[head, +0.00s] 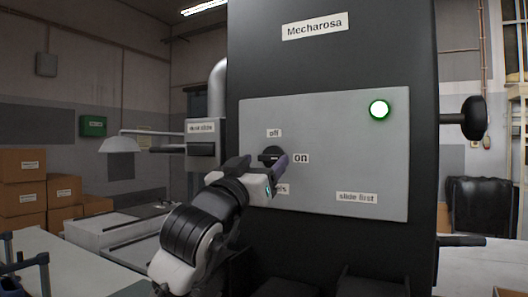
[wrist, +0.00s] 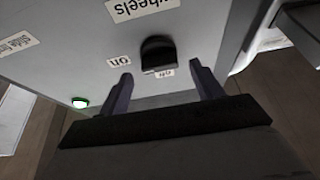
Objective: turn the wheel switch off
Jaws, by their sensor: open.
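The wheel switch is a black rotary knob (head: 271,153) on the grey panel (head: 330,130). An "off" label (head: 274,133) is above it and an "on" label (head: 301,158) is to its right. A "wheels" label (head: 282,189) below is partly hidden by my gripper. My gripper (head: 265,162) is open in front of the panel, its fingers around the knob's place in the picture. In the wrist view, the knob (wrist: 158,53) shows between and beyond the two open fingertips (wrist: 160,72), not gripped. I cannot tell where the knob points.
A green-white lamp (head: 379,109) glows at the panel's upper right. A "slide first" label (head: 357,197) is below it. A black round handle (head: 476,118) juts out at the machine's right side. Cardboard boxes (head: 24,180) are stacked at the left.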

